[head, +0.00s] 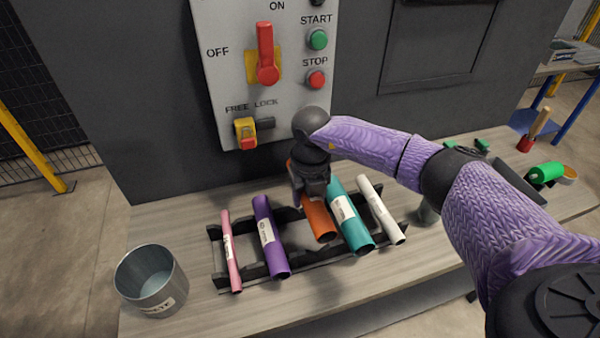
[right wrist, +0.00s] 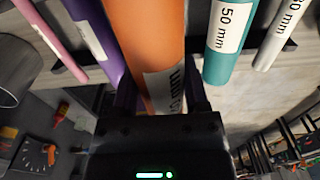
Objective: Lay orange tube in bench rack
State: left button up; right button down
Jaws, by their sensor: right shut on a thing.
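The orange tube (head: 318,219) is at the black bench rack (head: 301,249), between the purple tube (head: 269,236) and the teal tube (head: 350,214). My right gripper (head: 309,190) is above it and shut on it. In the right wrist view the orange tube (right wrist: 146,45) runs between the fingers, its white label partly covered. I cannot tell whether the tube rests fully on the rack. The pink tube (head: 231,252) and the white tube (head: 380,210) lie in the rack's outer places. My left gripper is out of view.
A metal bucket (head: 150,279) stands on the bench (head: 200,308) left of the rack. The control panel (head: 262,62) rises behind.

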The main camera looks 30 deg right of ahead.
jog(key=shift+w, duration=0.2)
jog(key=shift+s+r, duration=0.15)
jog(key=shift+s, duration=0.15)
notch_tip(320, 180, down, 9)
jog(key=b, duration=0.5)
jog(key=shift+r+b, duration=0.2)
jog(key=shift+b, duration=0.1)
jog(key=shift+f, duration=0.35)
jog(key=shift+f+b, duration=0.25)
jog(key=shift+b, duration=0.15)
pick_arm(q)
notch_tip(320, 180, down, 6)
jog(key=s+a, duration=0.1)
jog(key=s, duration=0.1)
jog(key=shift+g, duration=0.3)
pick_arm(e)
grip_release()
